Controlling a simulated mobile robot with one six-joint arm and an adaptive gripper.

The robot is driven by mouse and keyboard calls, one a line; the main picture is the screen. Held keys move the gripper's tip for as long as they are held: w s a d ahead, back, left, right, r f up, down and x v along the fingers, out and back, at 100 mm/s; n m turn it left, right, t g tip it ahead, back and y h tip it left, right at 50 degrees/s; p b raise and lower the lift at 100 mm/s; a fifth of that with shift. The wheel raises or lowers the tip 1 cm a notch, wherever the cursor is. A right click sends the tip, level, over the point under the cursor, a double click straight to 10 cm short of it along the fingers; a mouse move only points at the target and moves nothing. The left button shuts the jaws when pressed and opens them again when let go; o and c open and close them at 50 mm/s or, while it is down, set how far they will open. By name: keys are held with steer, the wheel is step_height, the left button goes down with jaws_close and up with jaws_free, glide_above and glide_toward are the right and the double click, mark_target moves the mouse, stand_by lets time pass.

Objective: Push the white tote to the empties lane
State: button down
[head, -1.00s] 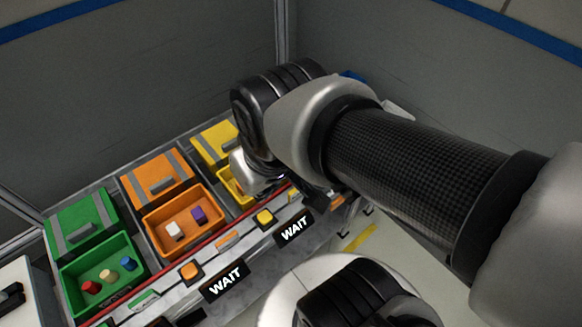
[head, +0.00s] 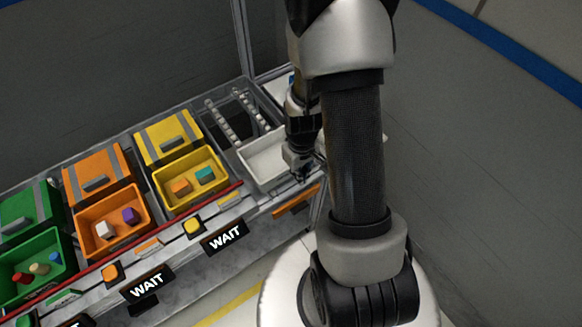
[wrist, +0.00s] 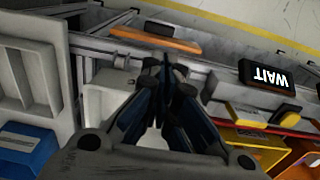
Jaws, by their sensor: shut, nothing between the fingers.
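The white tote (head: 262,165) sits at the right end of the station, right of the yellow bin, in the head view. Part of it shows beside the fingers in the wrist view (wrist: 103,98). My gripper (head: 303,175) points down at the tote's right front corner and hides part of it. Its fingers (wrist: 165,65) are shut with nothing between them. I cannot tell whether they touch the tote. A lane with rows of rollers (head: 222,121) lies directly behind the tote; I see no label on it.
Left of the tote are yellow (head: 205,176), orange (head: 137,217) and green (head: 60,270) bins with small parts, with lidded boxes behind. WAIT signs (head: 226,238) line the front edge. A blue bin (wrist: 25,150) and pale ribbed tray (wrist: 32,80) show in the wrist view.

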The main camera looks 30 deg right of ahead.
steer(key=shift+w+f+b, duration=0.65)
steer(key=shift+f, duration=0.9)
steer(key=shift+w+f+b, duration=0.6)
steer(key=shift+w+f, duration=0.1)
steer(key=shift+f, duration=0.85)
steer(key=shift+w+f+b, duration=0.65)
steer(key=shift+f, duration=0.9)
